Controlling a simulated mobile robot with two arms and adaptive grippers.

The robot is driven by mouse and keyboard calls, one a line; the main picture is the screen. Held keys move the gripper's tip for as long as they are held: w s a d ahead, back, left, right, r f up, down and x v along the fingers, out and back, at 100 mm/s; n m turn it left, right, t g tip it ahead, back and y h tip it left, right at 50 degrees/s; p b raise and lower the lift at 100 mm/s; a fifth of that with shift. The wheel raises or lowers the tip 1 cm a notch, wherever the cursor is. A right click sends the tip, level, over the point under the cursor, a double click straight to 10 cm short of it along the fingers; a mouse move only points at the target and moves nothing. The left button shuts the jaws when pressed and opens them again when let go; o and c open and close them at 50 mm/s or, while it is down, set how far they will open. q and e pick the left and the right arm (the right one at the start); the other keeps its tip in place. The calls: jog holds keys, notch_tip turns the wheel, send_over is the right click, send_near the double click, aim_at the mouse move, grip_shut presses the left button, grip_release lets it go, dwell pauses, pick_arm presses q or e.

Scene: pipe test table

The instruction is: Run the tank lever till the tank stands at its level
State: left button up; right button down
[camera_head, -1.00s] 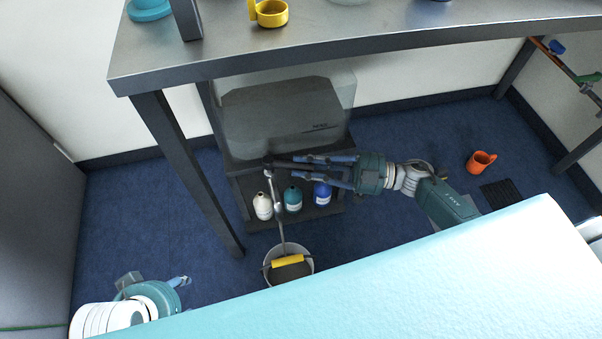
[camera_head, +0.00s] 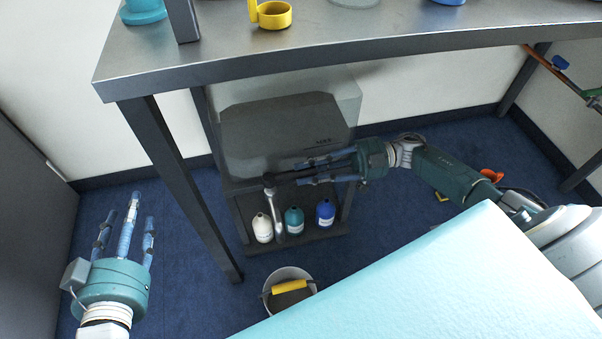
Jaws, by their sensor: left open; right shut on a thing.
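The tank (camera_head: 352,92) is a pale see-through box under the table with a dark grey mass inside. It stands on a low dark stand (camera_head: 240,228). A dark lever (camera_head: 284,178) is at its front, above a metal pipe (camera_head: 277,212) that slants down. My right gripper (camera_head: 300,174) reaches in from the right and is shut on the lever, with blue fingers above and below it. My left gripper (camera_head: 126,222) is open and empty at the lower left, its blue fingers pointing up, away from the tank.
A bucket (camera_head: 314,284) with a yellow handle grip stands on the floor below the pipe. White (camera_head: 262,228), teal (camera_head: 294,221) and blue (camera_head: 326,213) bottles stand on the stand's shelf. A table leg (camera_head: 180,190) stands between my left gripper and the tank.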

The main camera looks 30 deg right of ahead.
dwell(0.4)
jog(key=c, duration=1.6)
grip_release()
jog(key=v, duration=1.2)
jog(key=shift+d, duration=0.1)
